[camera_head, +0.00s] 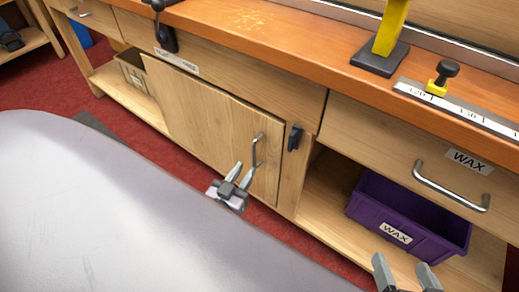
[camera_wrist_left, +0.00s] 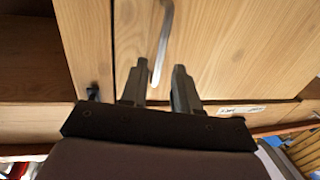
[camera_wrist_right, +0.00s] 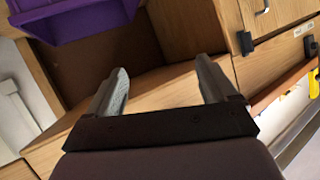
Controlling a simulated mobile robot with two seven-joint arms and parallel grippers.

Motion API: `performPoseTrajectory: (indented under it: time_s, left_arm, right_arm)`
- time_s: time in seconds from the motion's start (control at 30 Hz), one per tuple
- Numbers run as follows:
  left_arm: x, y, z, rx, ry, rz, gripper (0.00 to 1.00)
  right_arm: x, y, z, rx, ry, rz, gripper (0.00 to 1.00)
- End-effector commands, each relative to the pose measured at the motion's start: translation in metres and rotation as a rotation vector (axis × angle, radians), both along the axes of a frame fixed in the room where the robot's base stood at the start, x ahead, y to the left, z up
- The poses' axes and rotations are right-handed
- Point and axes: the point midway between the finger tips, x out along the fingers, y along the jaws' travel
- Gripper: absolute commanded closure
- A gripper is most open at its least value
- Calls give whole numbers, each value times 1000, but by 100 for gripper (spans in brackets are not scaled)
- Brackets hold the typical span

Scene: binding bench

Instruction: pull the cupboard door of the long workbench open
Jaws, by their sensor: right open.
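The wooden cupboard door (camera_head: 205,115) sits in the front of the long workbench. It looks shut or nearly so; a dark line runs along its top edge, and I cannot tell if it is a gap. Its grey bar handle (camera_head: 257,150) is upright near the right edge. My left gripper (camera_head: 239,174) is open just in front of the handle's lower end. In the left wrist view the handle (camera_wrist_left: 162,45) reaches down between the fingers (camera_wrist_left: 157,85), with no clear contact. My right gripper (camera_head: 408,265) is open and empty, low at the right, before the open shelf.
A purple WAX crate (camera_head: 410,215) stands on the lower shelf under the WAX drawer (camera_head: 400,150), whose handle (camera_head: 450,185) sticks out. A dark catch (camera_head: 294,138) sits on the post beside the door. A bin (camera_head: 137,72) stands left of the door. Red carpet covers the floor.

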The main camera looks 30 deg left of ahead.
Motion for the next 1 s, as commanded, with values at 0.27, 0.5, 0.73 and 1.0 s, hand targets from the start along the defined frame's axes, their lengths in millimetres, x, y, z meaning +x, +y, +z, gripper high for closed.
performPoseTrajectory:
  time_s: [0.27,0.5,0.73,1.0]
  left_arm:
    - [36,6,-3,4,-5,8,70]
    - [63,9,-2,2,-2,6,70]
    - [69,10,-1,2,0,5,70]
    - [69,10,-1,2,0,5,100]
  right_arm:
    - [3,9,-6,56,1,15,15]
    - [5,17,-6,107,5,32,15]
    - [5,19,-5,121,6,36,15]
    - [5,19,-5,121,6,36,15]
